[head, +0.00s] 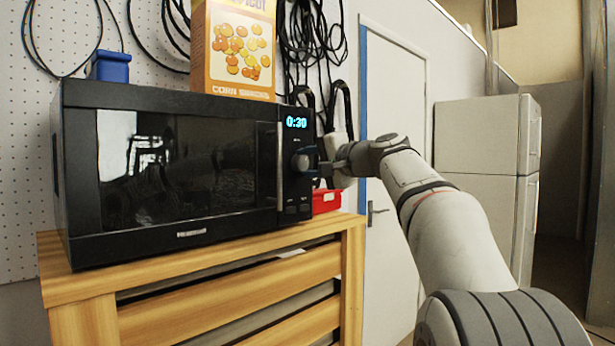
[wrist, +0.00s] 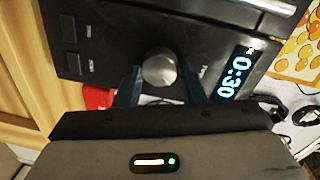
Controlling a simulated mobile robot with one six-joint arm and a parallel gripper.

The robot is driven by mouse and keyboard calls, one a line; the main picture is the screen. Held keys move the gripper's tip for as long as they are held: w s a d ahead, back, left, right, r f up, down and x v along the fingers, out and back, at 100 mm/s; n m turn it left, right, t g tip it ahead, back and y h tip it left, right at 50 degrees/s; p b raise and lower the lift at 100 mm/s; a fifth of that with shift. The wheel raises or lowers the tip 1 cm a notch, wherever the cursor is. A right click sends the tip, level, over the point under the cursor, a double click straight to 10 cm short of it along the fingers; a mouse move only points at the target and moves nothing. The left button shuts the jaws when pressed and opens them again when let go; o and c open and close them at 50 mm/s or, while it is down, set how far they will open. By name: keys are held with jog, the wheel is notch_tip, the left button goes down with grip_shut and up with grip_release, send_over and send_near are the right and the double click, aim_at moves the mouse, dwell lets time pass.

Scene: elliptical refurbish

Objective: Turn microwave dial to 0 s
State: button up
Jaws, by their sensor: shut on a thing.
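The black microwave (head: 180,225) stands on a wooden cabinet with its door shut. Its blue display (head: 296,122) reads 0:30, and the same reading shows sideways in the wrist view (wrist: 236,73). The round silver dial (wrist: 160,69) sits on the control panel below the display; in the head view the dial (head: 300,162) is partly hidden by my gripper. My gripper (head: 318,168) reaches in from the right. In the wrist view the two dark fingers of my gripper (wrist: 165,84) stand on either side of the dial, shut on it.
An orange corn snack box (head: 236,45) and a blue box (head: 109,67) stand on top of the microwave. A red bin (head: 326,201) is beside it. Cables hang on the pegboard wall behind. A white fridge (head: 480,140) stands at right.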

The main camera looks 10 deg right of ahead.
jog(key=n+b, duration=0.1)
jog(key=n, duration=0.1)
jog(key=n+b, duration=0.2)
jog(key=shift+a+f, duration=0.1)
jog(key=shift+f, duration=0.3)
jog(key=shift+r+n+b, duration=0.15)
jog(key=shift+n+b, duration=1.1)
jog(key=shift+n, duration=0.45)
jog(key=shift+r+n, duration=0.1)
jog(key=shift+n, duration=0.2)
jog(key=shift+t, duration=0.3)
jog(key=o, duration=1)
jog(key=shift+s+r, duration=0.1)
jog(key=shift+s+d, duration=0.25)
jog(key=shift+s, duration=0.1)
jog(key=b+v, duration=0.1)
jog(key=v, duration=0.6)
